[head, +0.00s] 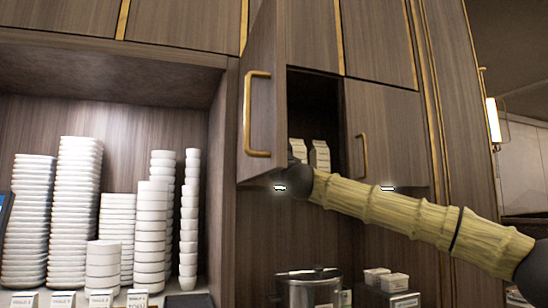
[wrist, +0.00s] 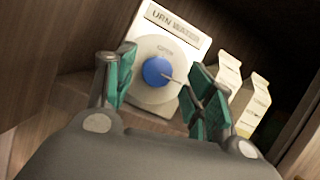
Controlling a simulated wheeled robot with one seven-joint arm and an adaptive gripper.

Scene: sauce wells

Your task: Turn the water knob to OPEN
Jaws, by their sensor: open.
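The water knob (wrist: 157,71) is a round blue knob on a grey disc, set on a white plate (wrist: 192,41) labelled "URN WATER". The word OPEN stands above the knob on the disc. A thin pointer sticks out from the knob to the lower right, away from the OPEN word. My gripper (wrist: 160,94) is open, its green-padded fingers on either side of the knob in the wrist view and nearer the camera. I cannot tell whether a finger touches the knob or pointer. In the head view the knob and gripper are hidden by the cabinet door and my arm.
The open cabinet door (head: 262,100) with a brass handle stands left of my arm. White cartons (head: 320,155) stand in the cabinet, and cartons (wrist: 250,103) show right of the plate in the wrist view. Stacked white dishes (head: 80,200) fill the left shelf. A metal urn (head: 308,290) stands below.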

